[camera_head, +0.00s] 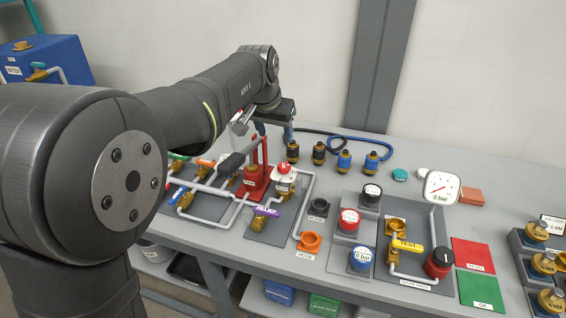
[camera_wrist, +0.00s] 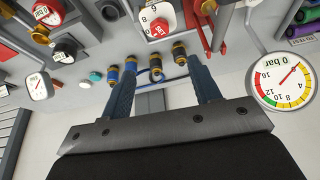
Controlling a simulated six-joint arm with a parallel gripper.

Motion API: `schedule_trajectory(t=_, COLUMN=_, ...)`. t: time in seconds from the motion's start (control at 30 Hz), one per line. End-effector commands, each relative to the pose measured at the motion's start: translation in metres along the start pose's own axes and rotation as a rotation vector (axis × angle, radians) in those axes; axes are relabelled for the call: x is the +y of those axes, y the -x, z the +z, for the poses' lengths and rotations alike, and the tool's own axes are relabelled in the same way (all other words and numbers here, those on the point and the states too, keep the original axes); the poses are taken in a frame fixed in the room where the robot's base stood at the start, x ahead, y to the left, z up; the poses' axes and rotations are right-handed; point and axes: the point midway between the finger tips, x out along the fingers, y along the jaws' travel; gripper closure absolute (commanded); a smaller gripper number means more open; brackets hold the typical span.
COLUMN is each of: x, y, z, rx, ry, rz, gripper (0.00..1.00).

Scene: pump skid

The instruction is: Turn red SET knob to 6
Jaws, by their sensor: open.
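The red SET knob (camera_head: 284,170) seems to be the red knob on a white numbered scale, on the plate left of centre; its lettering is too small to read. In the wrist view a red knob (camera_wrist: 161,27) shows at the top, beside upside-down numbers on a white face. Its exact setting cannot be told. My gripper (camera_head: 288,136) is above and behind the knob, near the back of the bench. In the wrist view my gripper (camera_wrist: 160,60) is open, its two blue fingers apart with nothing held. The knob lies beyond the fingertips, not touched.
A red frame (camera_head: 254,178) stands close left of the knob. Black and blue brass-based fittings (camera_head: 319,153) stand behind it. A large gauge (camera_wrist: 282,82) shows at right in the wrist view. Other knobs and a gauge (camera_head: 441,188) stand right.

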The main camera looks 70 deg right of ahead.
Motion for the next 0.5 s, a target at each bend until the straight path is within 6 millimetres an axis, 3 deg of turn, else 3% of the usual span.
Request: schedule_trajectory(t=0.5, x=0.0, y=-0.111, z=0.001, rx=-0.003, ry=-0.002, rz=0.001, gripper=0.43)
